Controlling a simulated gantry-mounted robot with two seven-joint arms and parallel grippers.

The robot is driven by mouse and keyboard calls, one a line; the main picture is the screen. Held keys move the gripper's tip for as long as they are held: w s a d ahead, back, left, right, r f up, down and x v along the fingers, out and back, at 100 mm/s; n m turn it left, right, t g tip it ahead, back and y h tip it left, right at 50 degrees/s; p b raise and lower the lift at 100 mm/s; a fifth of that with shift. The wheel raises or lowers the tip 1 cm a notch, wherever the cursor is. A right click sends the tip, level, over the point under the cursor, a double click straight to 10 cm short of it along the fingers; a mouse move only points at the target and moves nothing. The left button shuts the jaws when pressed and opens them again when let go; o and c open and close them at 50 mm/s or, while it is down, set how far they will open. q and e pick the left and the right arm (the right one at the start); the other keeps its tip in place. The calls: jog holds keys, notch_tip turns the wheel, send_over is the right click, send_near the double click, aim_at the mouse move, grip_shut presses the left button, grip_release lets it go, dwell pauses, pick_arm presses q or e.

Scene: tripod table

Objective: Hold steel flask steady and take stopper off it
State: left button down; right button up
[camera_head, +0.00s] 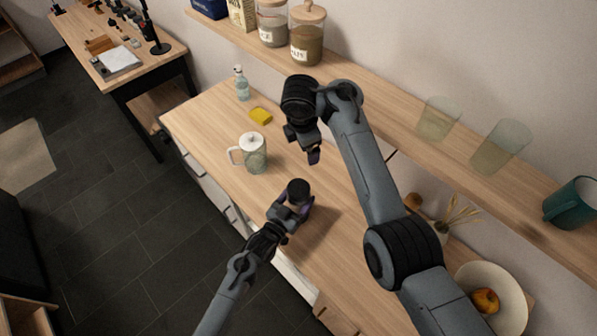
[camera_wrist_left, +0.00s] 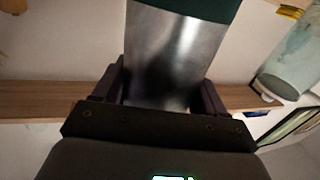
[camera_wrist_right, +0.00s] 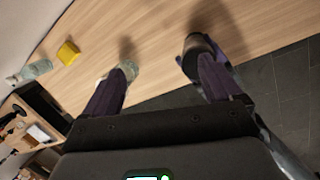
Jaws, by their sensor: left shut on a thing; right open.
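The steel flask shows in the left wrist view (camera_wrist_left: 172,58) as a bare metal body with a dark green top part (camera_wrist_left: 205,8). In the head view its dark round stopper (camera_head: 298,186) faces up at the counter's front edge. My left gripper (camera_head: 293,212) is shut on the flask's body, a finger on each side. I cannot tell whether the flask touches the counter. My right gripper (camera_head: 313,157) is open and empty, above the counter and behind the flask. In the right wrist view the flask (camera_wrist_right: 197,46) appears by the right-hand finger, partly hidden by it.
A glass jug with a white lid (camera_head: 252,154) stands on the counter (camera_head: 205,115) left of the flask. A yellow sponge (camera_head: 261,116) and a clear bottle (camera_head: 241,84) are farther back. A wall shelf (camera_head: 395,125) with jars and glasses runs above. A bowl (camera_head: 495,290) sits at the right.

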notch_tip(320, 180, up, 3)
jog(key=w+m+t, duration=0.1)
jog(key=w+m, duration=0.1)
jog(key=m, duration=0.6)
jog(key=n+g, duration=0.3)
jog(key=n, duration=3.1)
send_over(299, 187)
jog(key=w, duration=0.1)
jog(key=shift+y, duration=0.3)
notch_tip(299, 187, down, 8)
jog(key=shift+r, duration=0.2)
jog(key=m, duration=0.1)
jog(key=s+f+m, duration=0.1)
jog(key=m, duration=0.1)
jog(key=shift+s+f+m, duration=0.1)
jog(key=shift+f+m, duration=0.2)
jog(key=shift+f, duration=3.8)
